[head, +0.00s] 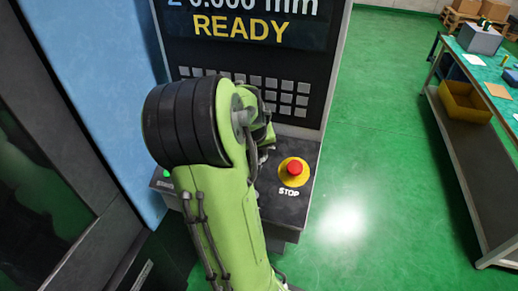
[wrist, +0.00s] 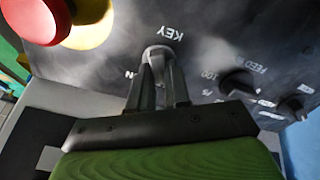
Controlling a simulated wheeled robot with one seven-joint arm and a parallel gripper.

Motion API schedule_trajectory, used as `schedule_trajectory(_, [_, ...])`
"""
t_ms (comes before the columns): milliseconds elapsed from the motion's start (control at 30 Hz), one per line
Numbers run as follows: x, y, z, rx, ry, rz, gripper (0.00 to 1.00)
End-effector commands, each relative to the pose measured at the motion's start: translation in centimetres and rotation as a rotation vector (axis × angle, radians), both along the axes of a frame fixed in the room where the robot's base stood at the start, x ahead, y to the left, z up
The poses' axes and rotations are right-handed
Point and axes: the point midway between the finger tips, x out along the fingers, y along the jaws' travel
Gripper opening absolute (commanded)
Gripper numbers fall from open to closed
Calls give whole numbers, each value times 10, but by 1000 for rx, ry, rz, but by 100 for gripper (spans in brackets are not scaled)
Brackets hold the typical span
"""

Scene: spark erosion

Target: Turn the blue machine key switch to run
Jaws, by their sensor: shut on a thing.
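The key switch (wrist: 158,51) is on the dark control panel under the printed word KEY in the wrist view. My gripper (wrist: 160,70) reaches up to it with both fingers, shut on the switch. The fingers cover most of the switch, so I cannot tell its turn position. A label beside the left finger shows only a letter N. In the head view the blue machine (head: 105,85) stands at left, and my green arm hides the switch and the fingers.
The red stop button (head: 294,169) on its yellow base sits close to my arm. Two black knobs, one the feed knob (wrist: 238,83), are right of the switch in the wrist view. The screen reads READY. A workbench (head: 480,150) stands far right; green floor between is clear.

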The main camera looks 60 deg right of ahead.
Motion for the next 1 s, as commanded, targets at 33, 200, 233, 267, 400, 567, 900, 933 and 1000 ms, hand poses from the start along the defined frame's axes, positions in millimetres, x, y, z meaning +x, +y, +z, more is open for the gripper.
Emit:
schedule_trajectory(33, [0,0,0,0,-3,-5,0])
schedule_trajectory(200, [0,-1,-1,2,-24,-49,0])
schedule_trajectory(233, [0,-1,-1,3,-30,-62,0])
schedule_trajectory(267, [0,-1,-1,4,-38,-77,0])
schedule_trajectory(400, [-1,-1,-1,10,-78,-164,0])
schedule_trajectory(567, [-1,-2,-2,18,-139,-293,0])
schedule_trajectory(900, [-3,-2,-2,39,-274,-584,0])
schedule_trajectory(933, [-3,-2,-2,41,-284,-609,0])
schedule_trajectory(1000, [-4,-2,-1,45,-310,-665,0])
